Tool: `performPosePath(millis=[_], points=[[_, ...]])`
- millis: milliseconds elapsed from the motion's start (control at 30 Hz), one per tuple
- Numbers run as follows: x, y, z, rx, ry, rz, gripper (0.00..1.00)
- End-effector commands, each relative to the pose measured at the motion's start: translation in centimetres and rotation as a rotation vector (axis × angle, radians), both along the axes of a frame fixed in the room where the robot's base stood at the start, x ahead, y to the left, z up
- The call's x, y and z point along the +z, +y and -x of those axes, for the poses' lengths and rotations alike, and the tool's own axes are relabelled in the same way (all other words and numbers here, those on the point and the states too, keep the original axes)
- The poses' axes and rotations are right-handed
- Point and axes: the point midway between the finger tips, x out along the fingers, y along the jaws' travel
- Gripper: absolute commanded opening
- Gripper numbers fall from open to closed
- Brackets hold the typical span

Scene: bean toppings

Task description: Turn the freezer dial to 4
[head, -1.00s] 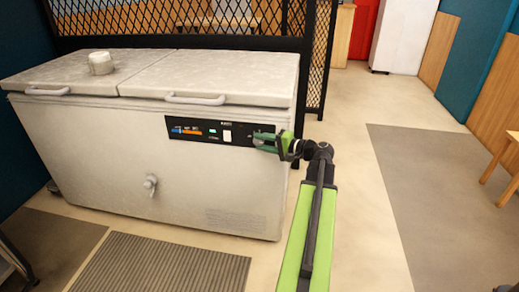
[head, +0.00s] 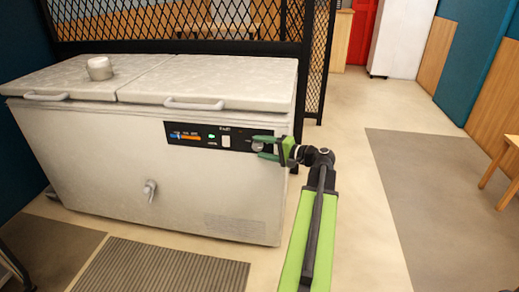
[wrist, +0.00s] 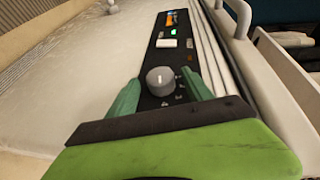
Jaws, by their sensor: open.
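The freezer (head: 110,150) is a long pale chest with a dark control panel (head: 188,140) near its top right. The dial (wrist: 160,80) is a round grey knob with a pale pointer mark, on the end of the panel (wrist: 152,102) nearest my gripper in the wrist view. It also shows small in the head view (head: 257,146). My gripper (head: 265,147) is open, with its green fingers on either side of the dial. Gaps show between the fingers and the dial in the wrist view. The numbers around the dial are too small to read.
The panel also has a white switch (wrist: 167,43) and small lit indicators. A black mesh partition (head: 180,25) stands behind.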

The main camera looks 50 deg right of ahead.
Motion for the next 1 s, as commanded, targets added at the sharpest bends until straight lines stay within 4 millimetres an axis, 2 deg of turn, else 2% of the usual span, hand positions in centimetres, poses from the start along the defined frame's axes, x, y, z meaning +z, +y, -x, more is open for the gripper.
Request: performPosePath(millis=[167, 400, 600, 767, 1000], points=[[0.9, -0.8, 4.1, -0.005, -0.001, 0.001, 0.59], [1.9, -2.0, 10.8, -0.005, 0.000, 0.000, 0.59], [2.5, -2.8, 14.8, -0.004, 0.000, 0.001, 0.59], [2.6, -3.0, 16.2, -0.002, 0.000, 0.000, 0.59], [2.5, -3.1, 16.4, -0.002, 0.000, 0.000, 0.59]])
